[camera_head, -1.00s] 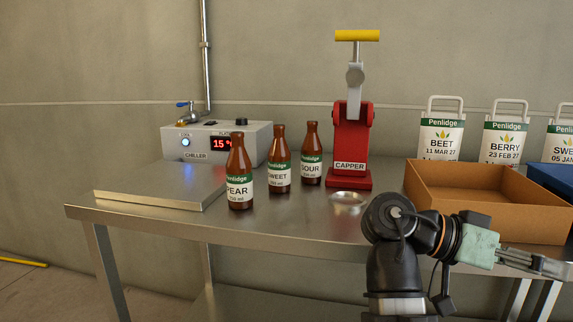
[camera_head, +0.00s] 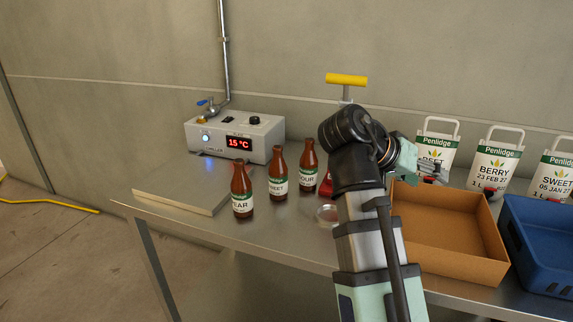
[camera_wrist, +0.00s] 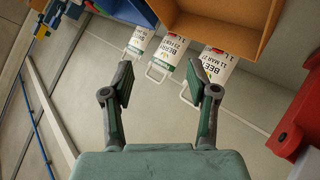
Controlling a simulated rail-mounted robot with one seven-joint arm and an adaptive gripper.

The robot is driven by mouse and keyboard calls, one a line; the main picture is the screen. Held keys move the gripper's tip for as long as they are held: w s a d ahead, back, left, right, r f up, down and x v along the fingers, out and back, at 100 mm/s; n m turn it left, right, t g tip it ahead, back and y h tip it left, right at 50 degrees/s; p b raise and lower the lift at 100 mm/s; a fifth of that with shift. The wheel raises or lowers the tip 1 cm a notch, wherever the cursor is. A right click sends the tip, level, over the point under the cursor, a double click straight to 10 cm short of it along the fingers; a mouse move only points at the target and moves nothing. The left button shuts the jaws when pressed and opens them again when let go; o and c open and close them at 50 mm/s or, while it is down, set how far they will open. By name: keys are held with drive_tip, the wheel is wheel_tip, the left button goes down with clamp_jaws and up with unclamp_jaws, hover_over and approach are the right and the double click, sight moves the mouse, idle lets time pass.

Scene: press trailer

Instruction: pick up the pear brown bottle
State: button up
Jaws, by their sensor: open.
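The pear brown bottle (camera_head: 242,191) stands upright on the steel table, leftmost of three brown bottles, with a green and white label ending in "EAR". The sweet bottle (camera_head: 278,174) and the sour bottle (camera_head: 308,169) stand to its right. My gripper (camera_head: 434,171) is right of the bottles in the head view, above the cardboard box and near the labelled pouches. In the wrist view my gripper (camera_wrist: 161,88) is open and empty, its two fingers apart, with pouches beyond them. No bottle shows in the wrist view.
The red capper (camera_head: 326,182) is mostly hidden behind my arm. A metal dish (camera_head: 327,214), cardboard box (camera_head: 462,262) and blue crate (camera_head: 540,270) are to the right. A berry pouch (camera_head: 495,158) stands behind the box.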

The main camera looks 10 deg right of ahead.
drive_tip(key=w+a+r+n+t+y+p, duration=0.35)
drive_tip(key=w+a+r+p, duration=0.35)
drive_tip(key=a, duration=0.3)
wheel_tip(320, 180, up, 3)
drive_tip(key=n+y+p, duration=0.9)
drive_tip(key=y+p, duration=0.1)
drive_tip(key=p, duration=0.1)
hover_over(239, 161)
drive_tip(key=s+d, duration=0.2)
drive_tip(key=s, duration=0.4)
drive_tip(key=shift+g+h, duration=0.25)
drive_tip(key=shift+g, duration=0.1)
drive_tip(key=p+x, duration=0.1)
drive_tip(key=x, duration=0.4)
drive_tip(key=p+x, duration=0.1)
drive_tip(key=x, duration=0.5)
drive_tip(key=shift+w+a, duration=0.15)
drive_tip(key=shift+a, duration=0.1)
drive_tip(key=shift+d+p+x, duration=0.2)
drive_tip(key=shift+p+x, duration=0.7)
drive_tip(key=shift+x, duration=1.75)
clamp_jaws()
